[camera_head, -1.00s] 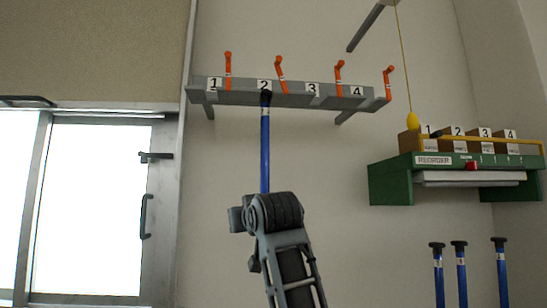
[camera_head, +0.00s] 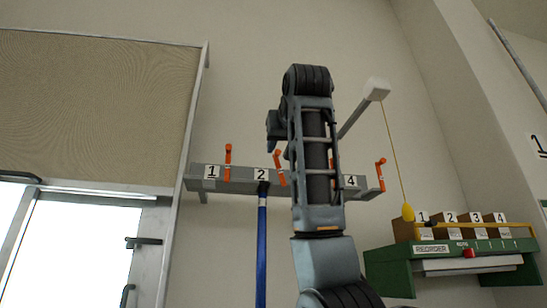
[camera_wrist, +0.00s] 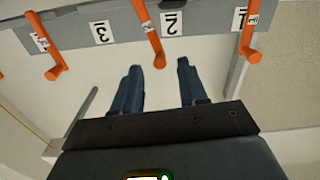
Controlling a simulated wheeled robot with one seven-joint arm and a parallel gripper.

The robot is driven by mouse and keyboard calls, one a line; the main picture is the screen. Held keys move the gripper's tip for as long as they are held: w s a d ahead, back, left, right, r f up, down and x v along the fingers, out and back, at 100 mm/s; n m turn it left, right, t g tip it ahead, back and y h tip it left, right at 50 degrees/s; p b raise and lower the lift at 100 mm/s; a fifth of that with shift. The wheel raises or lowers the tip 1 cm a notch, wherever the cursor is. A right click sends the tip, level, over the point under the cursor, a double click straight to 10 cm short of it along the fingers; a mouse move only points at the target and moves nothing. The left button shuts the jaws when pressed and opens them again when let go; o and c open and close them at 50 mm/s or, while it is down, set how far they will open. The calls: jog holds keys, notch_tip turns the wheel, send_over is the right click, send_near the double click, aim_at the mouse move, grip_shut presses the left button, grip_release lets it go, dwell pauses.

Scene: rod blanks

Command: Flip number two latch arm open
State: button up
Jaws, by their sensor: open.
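The number two latch arm (camera_head: 279,168) is an orange lever on the grey wall rail, just right of the "2" plate (camera_head: 261,174). In the upside-down wrist view the latch arm (camera_wrist: 148,25) is left of the "2" plate (camera_wrist: 172,22), its knobbed end toward me. My gripper (camera_wrist: 159,65) is open and empty. In that view the knob lies between its two blue-grey fingertips; I cannot tell how far apart they are in depth. A blue rod (camera_head: 262,250) hangs below the "2" plate.
Orange latch arm one (camera_head: 228,160) and latch arm four (camera_head: 380,175) flank it on the rail (camera_head: 240,187). Latch arm three (camera_wrist: 55,62) shows in the wrist view. A yellow pull cord (camera_head: 395,150) and a green shelf (camera_head: 388,275) with boxes are at right.

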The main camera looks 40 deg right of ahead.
aim_at(276, 157)
jog(key=shift+w+d+r, duration=0.1)
jog(key=shift+d+r, duration=0.05)
jog(key=shift+r, duration=0.05)
jog(key=p+x, duration=0.2)
jog(key=x, duration=0.4)
jog(key=shift+w+d+f+p, duration=0.1)
jog(key=shift+w+d+p, duration=0.3)
jog(key=shift+w, duration=0.2)
grip_shut()
jog(key=shift+s, duration=0.1)
